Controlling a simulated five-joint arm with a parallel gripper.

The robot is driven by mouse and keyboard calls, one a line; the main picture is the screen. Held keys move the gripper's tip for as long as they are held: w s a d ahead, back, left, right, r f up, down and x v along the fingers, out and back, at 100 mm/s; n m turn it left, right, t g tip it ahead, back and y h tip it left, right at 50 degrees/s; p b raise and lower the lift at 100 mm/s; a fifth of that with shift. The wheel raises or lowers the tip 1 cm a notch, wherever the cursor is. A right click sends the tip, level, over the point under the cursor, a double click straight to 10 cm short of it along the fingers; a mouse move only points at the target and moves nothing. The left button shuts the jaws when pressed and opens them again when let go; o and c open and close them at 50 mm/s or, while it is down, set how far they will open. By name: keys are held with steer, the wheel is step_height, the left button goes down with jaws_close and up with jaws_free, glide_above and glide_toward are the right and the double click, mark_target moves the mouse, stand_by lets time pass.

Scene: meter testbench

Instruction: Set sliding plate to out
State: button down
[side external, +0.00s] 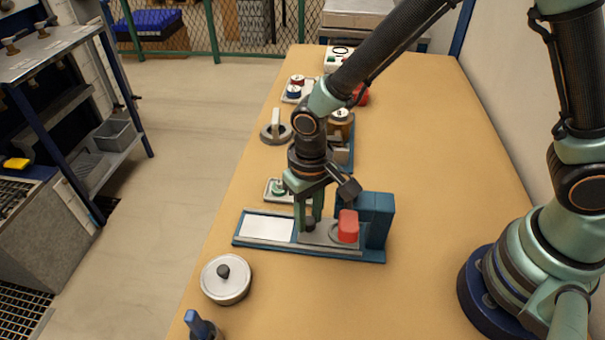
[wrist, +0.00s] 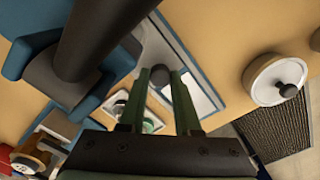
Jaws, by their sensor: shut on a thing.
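The sliding plate (side external: 322,239) is a grey metal plate on a long blue-edged base (side external: 372,256). It sits toward the right part of the base, by a blue block (side external: 379,208), with a white area (side external: 268,226) bare to its left. A dark round knob (side external: 310,225) stands on the plate. My gripper (side external: 308,218) points down over the plate and is shut on the knob. In the wrist view the knob (wrist: 160,77) shows between the two green fingertips. A red block-like part (side external: 348,226) stands on the plate right of my fingers.
A round silver lid-like dial with a black knob (side external: 226,279) stands in front left, with a blue handle (side external: 199,325) nearer. Behind are a small fixture with a green button (side external: 278,188), a grey dial (side external: 276,132) and a brass part (side external: 341,122).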

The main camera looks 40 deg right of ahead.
steer(key=w+a, duration=0.7)
steer(key=shift+w+r, duration=0.1)
steer(key=shift+a, duration=0.1)
steer(key=c, duration=0.7)
jaws_free()
steer(key=shift+o, duration=0.5)
step_height(320, 180, up, 12)
